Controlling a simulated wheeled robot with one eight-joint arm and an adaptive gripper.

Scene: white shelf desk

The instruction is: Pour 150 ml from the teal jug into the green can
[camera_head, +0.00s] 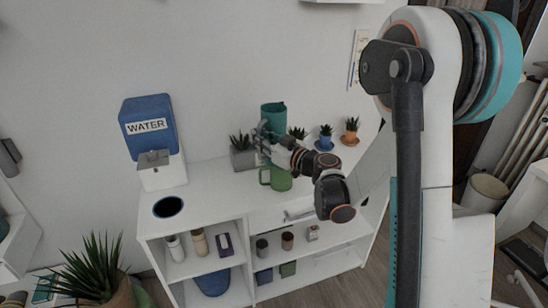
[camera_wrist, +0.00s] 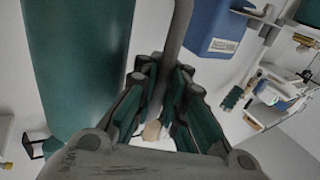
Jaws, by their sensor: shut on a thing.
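The teal jug (camera_head: 273,114) is held above the white desk, near the wall; it looks about upright. In the wrist view the jug (camera_wrist: 78,60) is the large teal wall at the left. My gripper (camera_head: 264,138) is at its near side; in the wrist view the gripper (camera_wrist: 163,95) has its fingers closed around a grey bar (camera_wrist: 178,30) that appears to be the jug's handle. The green can (camera_head: 281,179) stands upright on the desk, below the jug and apart from it, with its handle to the left. The insides of jug and can are not clear to see.
A grey-potted plant (camera_head: 243,157) is beside the can; small plants (camera_head: 325,138) stand to the right. The desk's left middle is clear.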

